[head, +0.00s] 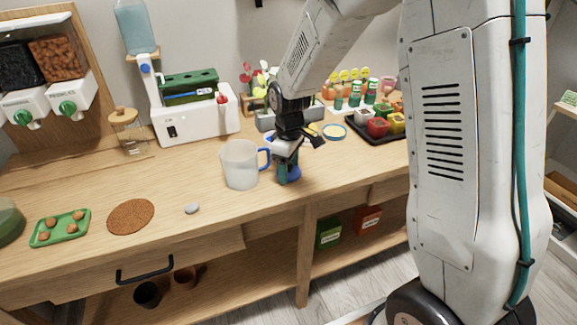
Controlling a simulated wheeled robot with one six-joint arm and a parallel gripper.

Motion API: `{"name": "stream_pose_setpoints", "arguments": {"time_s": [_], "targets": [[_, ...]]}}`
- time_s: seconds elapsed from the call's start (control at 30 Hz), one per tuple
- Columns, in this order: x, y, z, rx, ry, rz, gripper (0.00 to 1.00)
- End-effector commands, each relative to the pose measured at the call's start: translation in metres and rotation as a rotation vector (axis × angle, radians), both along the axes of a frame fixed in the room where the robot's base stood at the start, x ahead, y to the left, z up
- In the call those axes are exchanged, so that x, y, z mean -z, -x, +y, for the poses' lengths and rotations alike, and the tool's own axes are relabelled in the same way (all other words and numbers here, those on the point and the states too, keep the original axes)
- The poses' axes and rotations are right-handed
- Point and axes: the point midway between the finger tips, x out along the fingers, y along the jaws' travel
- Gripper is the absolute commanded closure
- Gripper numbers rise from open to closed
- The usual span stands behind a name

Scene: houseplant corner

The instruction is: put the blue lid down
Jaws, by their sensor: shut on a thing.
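The blue lid (294,173) shows low at the fingertips of my gripper (286,173). My gripper points down and is shut on the lid, close above or at the worktop near its front edge; I cannot tell whether the lid touches the wood. The fingers hide part of the lid. A clear jug (240,165) with a blue handle stands upright just left of my gripper.
A grey pebble (192,208), a round cork mat (131,216) and a green tray (61,228) lie to the left on the worktop (220,225). A white dispenser (195,122) stands behind. A black tray of coloured pots (378,128) is at right.

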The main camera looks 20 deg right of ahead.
Motion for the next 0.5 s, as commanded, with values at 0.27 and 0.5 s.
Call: {"name": "stream_pose_setpoints", "arguments": {"time_s": [0.27, 0.5], "targets": [[0.003, 0.0001, -0.0001, 0.0, 0.0, 0.0, 0.16], [0.0027, 0.0001, -0.0001, 0.0, 0.0, 0.0, 0.16]]}}
